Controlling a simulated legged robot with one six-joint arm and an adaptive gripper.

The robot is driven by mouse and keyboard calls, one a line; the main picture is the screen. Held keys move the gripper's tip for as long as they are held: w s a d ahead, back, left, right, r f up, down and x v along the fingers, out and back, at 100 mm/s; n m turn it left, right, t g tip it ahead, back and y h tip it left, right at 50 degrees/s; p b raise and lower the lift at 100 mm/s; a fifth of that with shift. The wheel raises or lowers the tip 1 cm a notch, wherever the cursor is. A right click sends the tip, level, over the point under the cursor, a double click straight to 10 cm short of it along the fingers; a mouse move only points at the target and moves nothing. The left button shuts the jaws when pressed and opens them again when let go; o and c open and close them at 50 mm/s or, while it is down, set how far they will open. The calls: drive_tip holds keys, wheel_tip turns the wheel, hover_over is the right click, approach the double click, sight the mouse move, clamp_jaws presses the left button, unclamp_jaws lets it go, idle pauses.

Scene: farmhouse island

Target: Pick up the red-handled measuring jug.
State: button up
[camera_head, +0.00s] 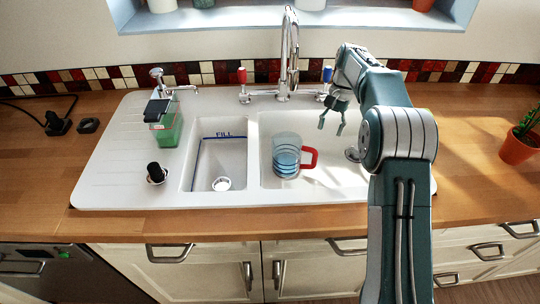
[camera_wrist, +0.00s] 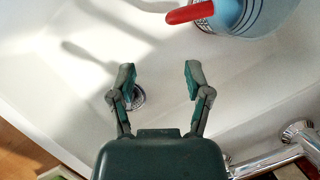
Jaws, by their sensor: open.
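The measuring jug (camera_head: 287,156) is clear with blue markings or contents and a red handle (camera_head: 310,158) on its right side. It stands in the right-hand basin of the white sink (camera_head: 100,185). My gripper (camera_head: 330,126) is open and empty, above the right part of that basin, to the right of the jug and apart from it. In the wrist view my gripper (camera_wrist: 158,80) shows both fingers spread with nothing between them. The jug (camera_wrist: 250,15) is at the top right edge there, partly cut off, with its red handle (camera_wrist: 190,12) pointing left.
A chrome faucet (camera_head: 290,55) with red and blue taps rises behind the basins. The left basin (camera_head: 215,160) is marked FILL. A green soap bottle (camera_head: 168,128) and a black stopper (camera_head: 155,173) stand at the left. A potted plant (camera_head: 520,148) is on the right counter.

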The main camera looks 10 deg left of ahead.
drive_tip(key=a+f, duration=0.1)
drive_tip(key=a, duration=0.1)
approach(313, 166)
wheel_tip(313, 166, down, 2)
drive_tip(key=x, duration=0.6)
drive_tip(key=shift+s+a+r, duration=0.2)
drive_tip(key=shift+s+a, duration=0.05)
drive_tip(key=shift+a, duration=0.05)
drive_tip(key=shift+f, duration=0.15)
clamp_jaws()
